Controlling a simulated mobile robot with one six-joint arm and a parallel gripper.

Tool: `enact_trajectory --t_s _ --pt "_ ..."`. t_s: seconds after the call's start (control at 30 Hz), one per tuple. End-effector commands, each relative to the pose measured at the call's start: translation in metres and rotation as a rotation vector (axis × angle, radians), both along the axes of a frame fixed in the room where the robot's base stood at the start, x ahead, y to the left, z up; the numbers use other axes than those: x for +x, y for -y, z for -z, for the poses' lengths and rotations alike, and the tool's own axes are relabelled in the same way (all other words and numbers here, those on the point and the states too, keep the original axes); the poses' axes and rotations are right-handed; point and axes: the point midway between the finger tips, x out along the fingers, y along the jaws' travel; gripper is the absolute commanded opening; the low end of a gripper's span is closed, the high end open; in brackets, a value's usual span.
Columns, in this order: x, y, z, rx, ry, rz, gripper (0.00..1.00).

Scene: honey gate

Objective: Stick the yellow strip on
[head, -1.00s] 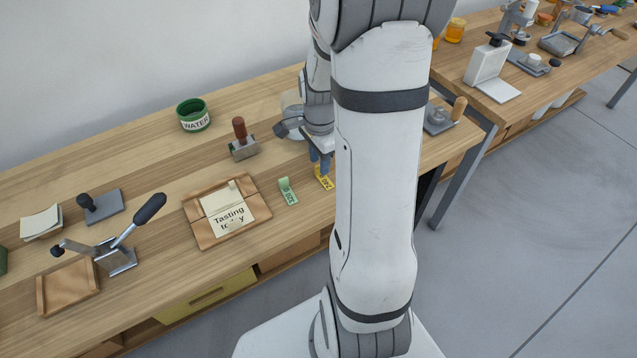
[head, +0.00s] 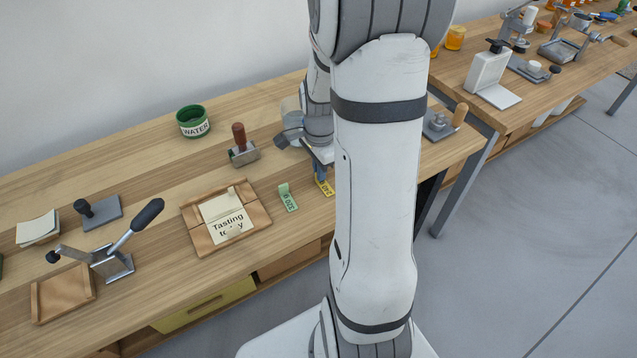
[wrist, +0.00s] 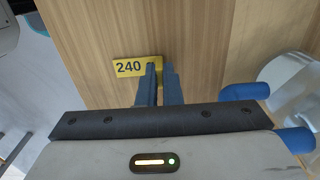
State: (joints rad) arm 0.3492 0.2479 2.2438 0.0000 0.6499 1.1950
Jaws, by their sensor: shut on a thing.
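The yellow strip (head: 325,187), marked 240, lies near the front of the bench beside my arm. It shows flat and close in the wrist view (wrist: 128,68). My gripper (wrist: 160,70) has its blue fingers close together at the strip's right end, shut on it. In the head view my gripper (head: 320,172) is partly hidden by my arm. The strip looks at or just above the wood; I cannot tell which. A green strip (head: 290,203) with a raised tab lies to its left. A wooden board (head: 198,238) farther left bears a card reading "Tasting today" (head: 227,223).
A red-handled stamp (head: 242,150) and a green WATER pot (head: 193,121) stand behind the board. A lever tool (head: 115,264) and a wooden tray (head: 62,294) are at the left. A clear container (wrist: 292,85) stands close to my gripper's right in the wrist view.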

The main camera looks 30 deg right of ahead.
Motion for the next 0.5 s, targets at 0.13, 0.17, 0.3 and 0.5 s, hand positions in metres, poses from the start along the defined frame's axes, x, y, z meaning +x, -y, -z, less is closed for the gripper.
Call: enact_trajectory --t_s 0.13,0.17,0.3,0.5 --pt "0.0 0.0 -0.001 0.0 0.0 0.0 0.0" --pt "0.0 0.0 -0.002 0.0 0.0 0.0 0.0" --pt "0.0 0.0 -0.009 0.0 0.001 0.0 0.0" --pt "0.0 0.0 -0.022 0.0 0.001 0.0 0.0"
